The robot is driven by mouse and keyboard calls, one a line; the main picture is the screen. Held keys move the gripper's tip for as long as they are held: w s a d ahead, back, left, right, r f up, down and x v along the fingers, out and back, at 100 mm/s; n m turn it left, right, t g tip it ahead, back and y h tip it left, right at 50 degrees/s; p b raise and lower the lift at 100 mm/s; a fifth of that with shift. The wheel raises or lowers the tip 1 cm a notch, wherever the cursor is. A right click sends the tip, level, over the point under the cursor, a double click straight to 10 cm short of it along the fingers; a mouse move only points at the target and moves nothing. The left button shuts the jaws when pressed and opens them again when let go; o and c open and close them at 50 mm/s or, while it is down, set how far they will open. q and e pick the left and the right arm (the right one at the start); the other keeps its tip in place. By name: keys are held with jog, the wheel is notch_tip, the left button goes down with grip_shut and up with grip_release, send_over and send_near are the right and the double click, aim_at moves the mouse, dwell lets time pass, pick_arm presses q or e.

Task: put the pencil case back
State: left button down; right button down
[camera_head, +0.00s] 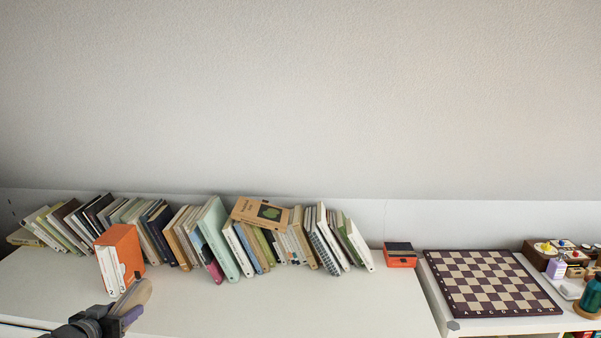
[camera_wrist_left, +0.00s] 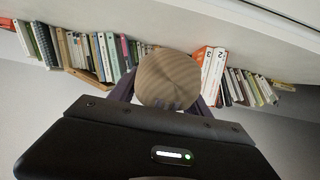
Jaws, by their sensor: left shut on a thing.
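My left gripper (camera_head: 124,314) is at the bottom left of the head view, shut on a tan, rounded thing that looks like the pencil case (camera_head: 136,293). In the left wrist view the pencil case (camera_wrist_left: 168,80) shows as a round, striped brown end between the dark purple fingers of the left gripper (camera_wrist_left: 166,98). It appears held above the white top, in front of the orange book box. The rest of the pencil case is hidden by the gripper. My right gripper is in neither view.
A long row of leaning books (camera_head: 215,238) lines the wall. An orange box with white books (camera_head: 122,252) stands close behind the left gripper. A small orange and black box (camera_head: 400,255), a chessboard (camera_head: 490,283) and trinkets sit right. The white top (camera_head: 320,305) is clear in front.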

pick_arm(q)
jog(key=shift+w, duration=0.4)
jog(key=shift+s+d+r, duration=0.2)
jog(key=shift+s, duration=0.05)
jog(key=shift+w+d+f+n+y, duration=0.15)
jog(key=shift+d+n+y, duration=0.25)
jog(key=shift+d, duration=0.5)
jog(key=s+d, duration=0.2)
jog(key=d, duration=2.5)
jog(key=shift+f+m+h, duration=0.25)
jog(key=shift+m+h, duration=0.15)
jog(key=shift+s+d+r, duration=0.1)
jog(key=shift+s, duration=0.1)
jog(key=v, duration=0.5)
jog(key=shift+s, duration=0.35)
